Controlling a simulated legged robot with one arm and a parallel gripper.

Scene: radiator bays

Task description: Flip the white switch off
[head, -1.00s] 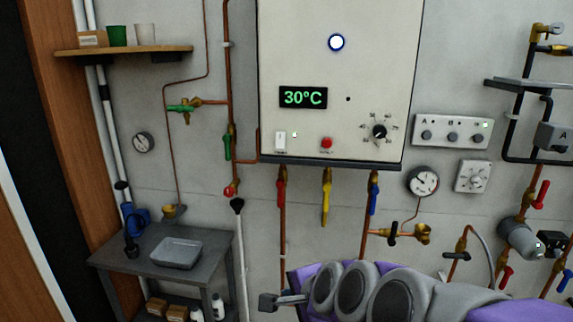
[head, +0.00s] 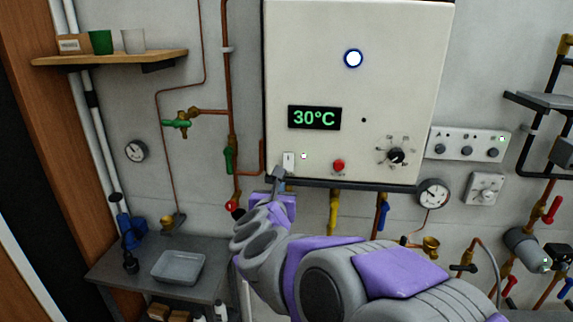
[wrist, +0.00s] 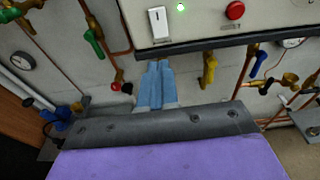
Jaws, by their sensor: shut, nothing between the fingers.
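The white switch (head: 289,159) is a small upright rocker at the lower left of the white boiler panel (head: 400,70). It also shows at the top of the wrist view (wrist: 158,21), with a lit green light (wrist: 181,7) to its right. My gripper (head: 279,174) is shut and empty, just below and slightly left of the switch in the head view. In the wrist view its fingertips (wrist: 159,63) lie together below the switch, under the panel's bottom edge. I cannot tell whether they touch anything.
A red button (head: 338,166) and a black dial (head: 397,156) sit right of the switch. Pipes with red, yellow (head: 334,213) and blue (head: 382,213) valve handles hang below the panel. A grey table (head: 110,270) with a tray stands at lower left.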

